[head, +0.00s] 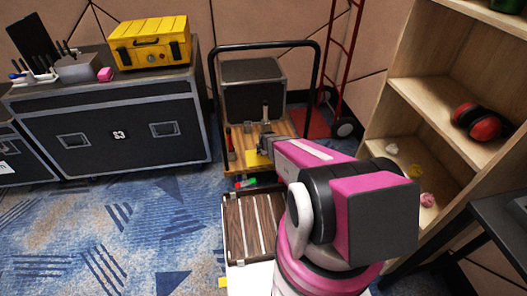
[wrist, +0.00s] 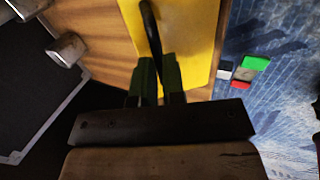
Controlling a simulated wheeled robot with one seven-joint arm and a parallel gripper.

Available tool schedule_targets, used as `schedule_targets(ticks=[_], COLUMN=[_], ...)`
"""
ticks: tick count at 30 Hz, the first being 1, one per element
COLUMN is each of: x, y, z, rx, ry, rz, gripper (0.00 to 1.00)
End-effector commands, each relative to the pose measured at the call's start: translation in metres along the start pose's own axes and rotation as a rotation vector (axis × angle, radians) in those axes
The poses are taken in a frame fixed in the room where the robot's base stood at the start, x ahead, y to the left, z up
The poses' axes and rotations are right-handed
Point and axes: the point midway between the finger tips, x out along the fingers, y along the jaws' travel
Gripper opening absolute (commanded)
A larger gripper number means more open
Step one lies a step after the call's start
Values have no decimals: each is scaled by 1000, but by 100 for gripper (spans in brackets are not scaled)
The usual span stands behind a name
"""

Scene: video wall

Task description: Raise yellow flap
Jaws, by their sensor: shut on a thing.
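The yellow flap (wrist: 195,40) is a flat panel filling the upper middle of the wrist view, with a slim black handle (wrist: 150,22) along it. In the head view only a small part of the yellow flap (head: 252,159) shows, at the cart beside my gripper (head: 262,144). My gripper (wrist: 156,72) is shut on the black handle, which runs between its dark green fingers. The fingers and palm hide the handle's near end and the flap's lower part. I cannot tell the flap's tilt.
A flat cart (head: 172,160) with a black case (head: 252,84) is behind my gripper. Red, green and white blocks (wrist: 243,68) lie right of the flap. An open shelf (head: 440,110) stands close on the right. Blue carpet (head: 110,225) is free on the left.

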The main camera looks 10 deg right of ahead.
Motion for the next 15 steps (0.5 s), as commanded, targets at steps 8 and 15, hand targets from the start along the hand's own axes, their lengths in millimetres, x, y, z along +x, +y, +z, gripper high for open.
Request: schedule_targets(ticks=[8, 15], x=[-11, -17], y=[-14, -24], z=[0, 0], rx=[0, 0], ry=[0, 0], rz=[157, 162], gripper=[0, 0])
